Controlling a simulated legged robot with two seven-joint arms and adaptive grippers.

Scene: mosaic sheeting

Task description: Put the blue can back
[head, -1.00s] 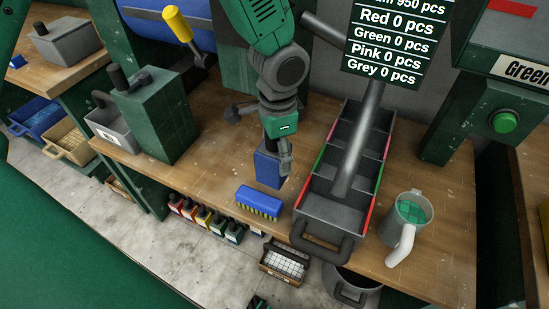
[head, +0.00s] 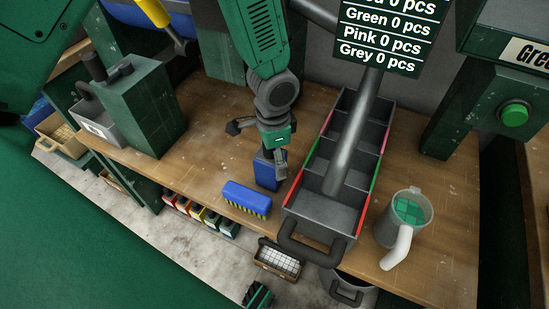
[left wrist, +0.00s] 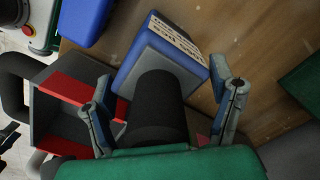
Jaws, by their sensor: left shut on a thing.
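The blue can (head: 267,171) is box-shaped, with a pale label and a thick black neck seen in the left wrist view (left wrist: 185,55). My left gripper (head: 270,147) is shut on it from above, its two fingers on either side of the can in the left wrist view (left wrist: 163,105). The can hangs upright over the wooden bench, left of the grey divided tray. I cannot tell whether its base touches the bench. My right gripper is not clearly seen.
A blue brush (head: 246,198) lies close to the can at the bench edge. The grey tray (head: 318,215) with a handle stands to the right, then a mug (head: 403,215) of green tiles. Several coloured containers (head: 197,214) stand low below the bench edge. A green machine (head: 145,108) stands left.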

